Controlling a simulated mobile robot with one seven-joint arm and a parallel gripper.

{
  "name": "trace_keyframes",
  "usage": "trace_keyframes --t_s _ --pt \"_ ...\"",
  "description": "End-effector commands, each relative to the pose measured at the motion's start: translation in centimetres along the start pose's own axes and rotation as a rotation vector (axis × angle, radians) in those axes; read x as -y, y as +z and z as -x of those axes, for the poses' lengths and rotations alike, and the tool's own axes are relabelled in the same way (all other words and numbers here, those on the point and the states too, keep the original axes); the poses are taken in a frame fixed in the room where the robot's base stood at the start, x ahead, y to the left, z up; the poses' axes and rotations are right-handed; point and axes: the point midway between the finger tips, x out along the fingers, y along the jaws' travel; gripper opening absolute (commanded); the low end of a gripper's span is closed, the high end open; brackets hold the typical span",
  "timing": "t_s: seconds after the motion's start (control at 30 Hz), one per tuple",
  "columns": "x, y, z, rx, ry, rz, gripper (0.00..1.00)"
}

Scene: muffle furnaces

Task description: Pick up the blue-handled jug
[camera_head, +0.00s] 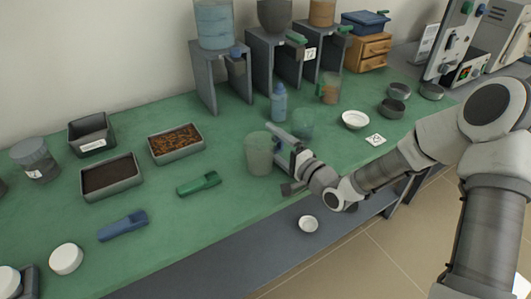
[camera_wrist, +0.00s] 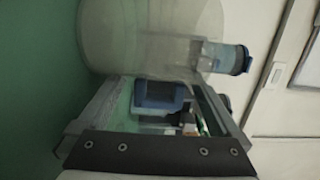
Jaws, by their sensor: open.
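My gripper (camera_head: 277,150) is at the front part of the green bench, with its fingers beside a clear, pale vessel (camera_head: 259,154). The jaws (camera_wrist: 160,112) are apart, and nothing is seen clamped between them. In the wrist view a large clear vessel (camera_wrist: 150,35) fills the top, just beyond the fingers. A dark blue block-like part (camera_wrist: 158,94) shows in the gap between the fingers; I cannot tell whether it is a jug handle. A bluish clear vessel (camera_head: 303,123) stands behind my gripper. No blue handle is clearly visible in the head view.
A blue bottle (camera_head: 278,105) stands behind the vessels; its blue cap shows in the wrist view (camera_wrist: 241,60). A green scoop (camera_head: 199,184) lies to the left; a white dish (camera_head: 355,119) is to the right.

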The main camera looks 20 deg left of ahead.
Motion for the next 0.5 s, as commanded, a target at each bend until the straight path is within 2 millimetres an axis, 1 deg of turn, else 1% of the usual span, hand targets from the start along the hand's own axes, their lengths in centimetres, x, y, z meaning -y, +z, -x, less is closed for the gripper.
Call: trace_keyframes --t_s 0.03,0.07,0.2,0.47,0.5 --pt "0.00 0.00 0.02 0.000 0.000 0.000 1.00" --pt "0.00 0.00 0.02 0.000 0.000 0.000 0.95" --pt "0.00 0.01 0.04 0.000 0.000 0.000 0.69" --pt "-0.01 0.01 0.05 0.000 0.000 0.000 0.23" --pt "-0.01 0.01 0.05 0.000 0.000 0.000 0.15"
